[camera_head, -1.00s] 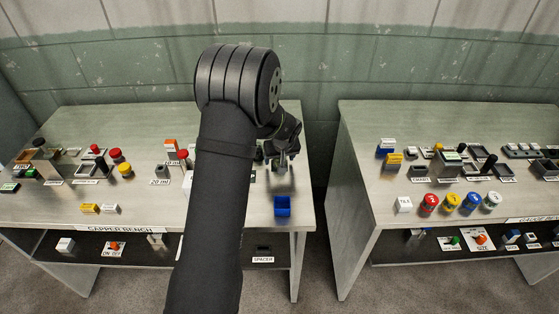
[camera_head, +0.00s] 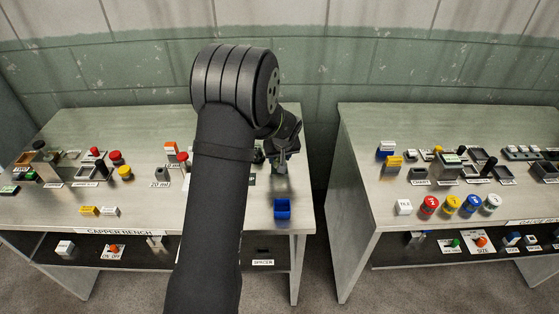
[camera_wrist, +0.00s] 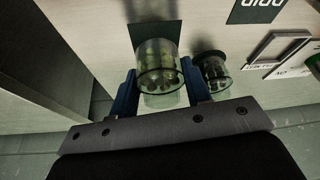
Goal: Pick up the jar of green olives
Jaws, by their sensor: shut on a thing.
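The jar of green olives (camera_wrist: 158,62) is a clear glass jar with green pieces inside, in the middle of the wrist view. The two blue fingers of my gripper (camera_wrist: 160,88) stand on either side of it, shut on the jar. In the head view my gripper (camera_head: 282,152) is over the right end of the left bench, and my arm hides part of that bench. I cannot tell whether the jar's base touches the bench.
A second glass jar with dark contents (camera_wrist: 213,72) stands close to the right finger. A dark square (camera_wrist: 152,32) lies beyond the held jar. A blue bin (camera_head: 282,209) sits near the bench's front right corner. A gap separates the right bench (camera_head: 352,205).

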